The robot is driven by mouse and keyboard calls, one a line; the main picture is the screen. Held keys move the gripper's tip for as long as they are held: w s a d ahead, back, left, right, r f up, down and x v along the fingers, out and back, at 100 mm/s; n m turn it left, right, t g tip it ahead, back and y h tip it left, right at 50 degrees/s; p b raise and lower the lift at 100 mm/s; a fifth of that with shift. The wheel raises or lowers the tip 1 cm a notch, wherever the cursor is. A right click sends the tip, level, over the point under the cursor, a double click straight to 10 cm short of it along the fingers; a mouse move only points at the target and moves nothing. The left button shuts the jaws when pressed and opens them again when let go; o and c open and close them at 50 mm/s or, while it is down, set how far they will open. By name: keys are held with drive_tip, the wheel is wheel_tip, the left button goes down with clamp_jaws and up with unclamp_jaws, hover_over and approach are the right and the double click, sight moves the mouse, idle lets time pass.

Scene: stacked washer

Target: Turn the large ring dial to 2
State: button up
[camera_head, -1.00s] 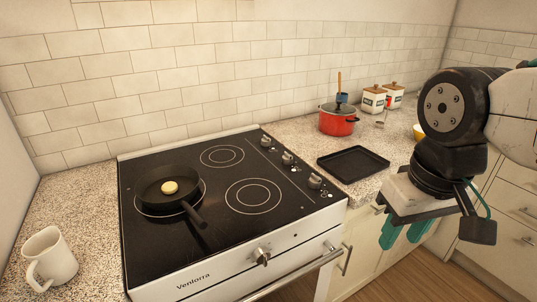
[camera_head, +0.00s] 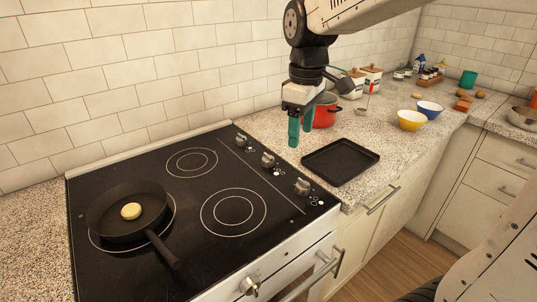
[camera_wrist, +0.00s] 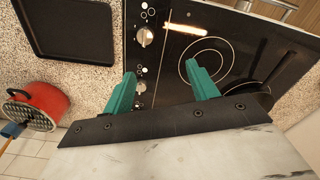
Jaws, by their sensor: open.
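The black glass cooktop (camera_head: 150,195) has three silver dials along its right edge: a near dial (camera_head: 302,187), a middle dial (camera_head: 268,160) and a far dial (camera_head: 241,139). Small marks sit beside them, too small to read. The larger ring burner (camera_head: 233,215) is at the near right, the smaller ring (camera_head: 192,162) behind it. My gripper (camera_head: 300,133) is open and empty, pointing down above the dial strip's side of the counter, apart from the dials. In the wrist view the near dial (camera_wrist: 145,37) shows beyond the fingertips (camera_wrist: 160,75); another dial is partly behind the left finger.
A pan (camera_head: 115,220) with a yellow piece in it sits on the left burner. A black tray (camera_head: 341,160), a red pot (camera_head: 326,111) and bowls (camera_head: 411,121) stand on the counter to the right.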

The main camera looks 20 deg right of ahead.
drive_tip(key=w+f+n, duration=0.3)
drive_tip(key=w+f, duration=0.1)
drive_tip(key=w, duration=0.5)
drive_tip(key=n+g, duration=0.1)
drive_tip(key=n, duration=0.2)
hover_over(267, 155)
drive_tip(key=f, duration=0.5)
drive_tip(key=shift+d+f, duration=0.2)
drive_tip(key=shift+w+f+n, duration=0.2)
drive_tip(key=shift+f+n, duration=0.1)
drive_tip(key=shift+f, duration=0.4)
drive_tip(key=f, duration=0.7)
drive_tip(key=shift+s+a, duration=0.1)
drive_tip(key=shift+s, duration=0.1)
drive_tip(key=shift+r, duration=0.1)
drive_tip(key=c, duration=1)
